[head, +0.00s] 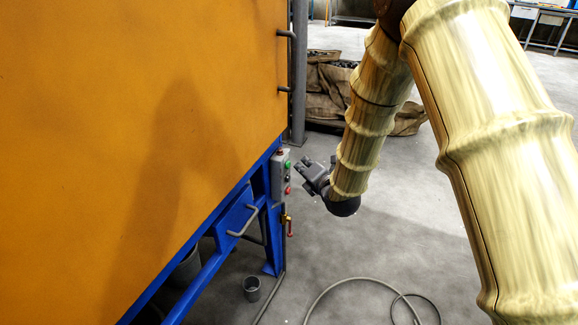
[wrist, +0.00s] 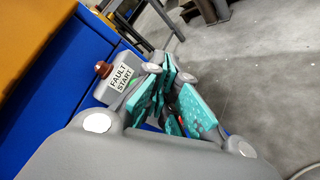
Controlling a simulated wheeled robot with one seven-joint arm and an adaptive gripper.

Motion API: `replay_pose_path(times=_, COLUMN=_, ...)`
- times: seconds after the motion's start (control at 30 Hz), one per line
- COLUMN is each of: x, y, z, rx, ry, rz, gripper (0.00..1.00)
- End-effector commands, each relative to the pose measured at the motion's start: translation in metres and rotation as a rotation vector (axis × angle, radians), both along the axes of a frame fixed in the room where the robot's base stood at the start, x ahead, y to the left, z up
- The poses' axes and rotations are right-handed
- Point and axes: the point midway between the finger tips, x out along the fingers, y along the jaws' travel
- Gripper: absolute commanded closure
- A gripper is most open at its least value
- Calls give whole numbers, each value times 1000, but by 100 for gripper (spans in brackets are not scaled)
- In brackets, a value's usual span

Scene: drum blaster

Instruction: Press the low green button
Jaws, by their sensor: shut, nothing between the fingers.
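A grey control box (head: 279,176) is fixed to the blue frame, right of the orange panel. A green button (head: 288,164) shows on its face, with a red button (head: 288,190) lower down. My gripper (head: 303,167) is just right of the box, its fingers pointing at the face near the green button. I cannot tell whether they touch it. In the wrist view my gripper (wrist: 172,75) has its teal-padded fingers together and empty, and they hide most of the box face. A label reading FAULT START (wrist: 121,77) and a red-brown knob (wrist: 103,69) show left of the fingers.
The orange panel (head: 130,110) fills the left side. Brown sacks (head: 328,95) stand behind.

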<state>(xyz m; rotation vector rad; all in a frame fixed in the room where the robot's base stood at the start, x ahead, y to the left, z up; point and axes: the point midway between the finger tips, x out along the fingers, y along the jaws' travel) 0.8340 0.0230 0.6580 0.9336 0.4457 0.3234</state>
Motion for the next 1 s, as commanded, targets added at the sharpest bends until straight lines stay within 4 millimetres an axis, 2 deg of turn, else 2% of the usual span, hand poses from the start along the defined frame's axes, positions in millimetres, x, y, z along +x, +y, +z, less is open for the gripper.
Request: replay_pose_path(times=1.0, x=2, y=8, z=0, rx=0, ry=0, rz=0, gripper=100)
